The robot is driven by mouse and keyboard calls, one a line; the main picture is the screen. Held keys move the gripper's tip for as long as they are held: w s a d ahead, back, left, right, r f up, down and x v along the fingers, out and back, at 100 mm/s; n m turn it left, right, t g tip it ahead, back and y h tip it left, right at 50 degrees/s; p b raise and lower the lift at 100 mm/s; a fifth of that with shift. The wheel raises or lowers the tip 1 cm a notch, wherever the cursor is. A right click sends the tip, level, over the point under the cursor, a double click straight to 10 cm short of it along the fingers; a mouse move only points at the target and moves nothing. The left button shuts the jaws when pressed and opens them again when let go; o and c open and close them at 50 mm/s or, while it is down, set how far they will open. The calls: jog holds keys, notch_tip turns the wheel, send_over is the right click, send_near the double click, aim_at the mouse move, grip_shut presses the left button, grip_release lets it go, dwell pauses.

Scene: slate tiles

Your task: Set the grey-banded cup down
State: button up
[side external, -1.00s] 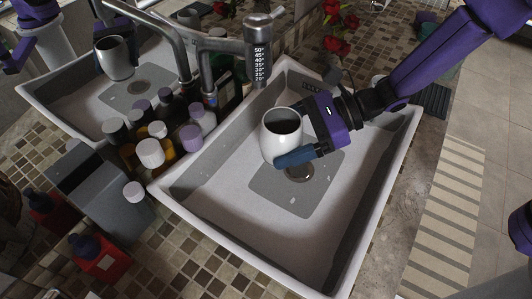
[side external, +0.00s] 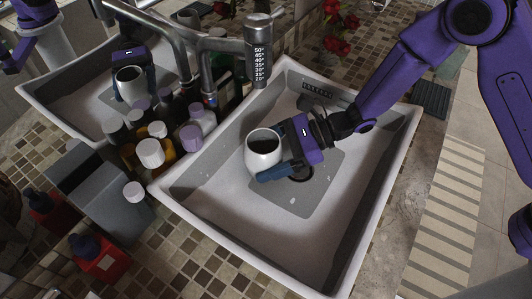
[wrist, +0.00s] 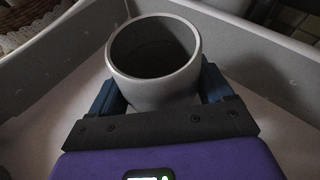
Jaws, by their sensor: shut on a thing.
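The cup (side external: 260,157) is pale and rounded with a dark inside, and it stands roughly upright over the basin of the sink (side external: 215,235). No grey band can be made out on it. My gripper (side external: 274,161) is shut on the cup from the right, with one blue finger along its near side; the far finger is mostly hidden. In the wrist view the cup (wrist: 150,88) sits between the blue fingers, its open mouth facing up. I cannot tell whether its base touches the basin floor.
A faucet (side external: 258,50) and several bottles (side external: 150,152) stand along the left rim. A mirror behind them reflects the cup and gripper. The basin's near part is clear.

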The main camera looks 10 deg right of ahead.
jog(key=shift+f, duration=0.1)
jog(key=o, duration=1.2)
jog(key=shift+d+r, duration=0.2)
jog(key=shift+d, duration=0.05)
jog(key=v, duration=1.1)
jog(key=shift+d+r, duration=0.1)
jog(key=shift+d, duration=0.15)
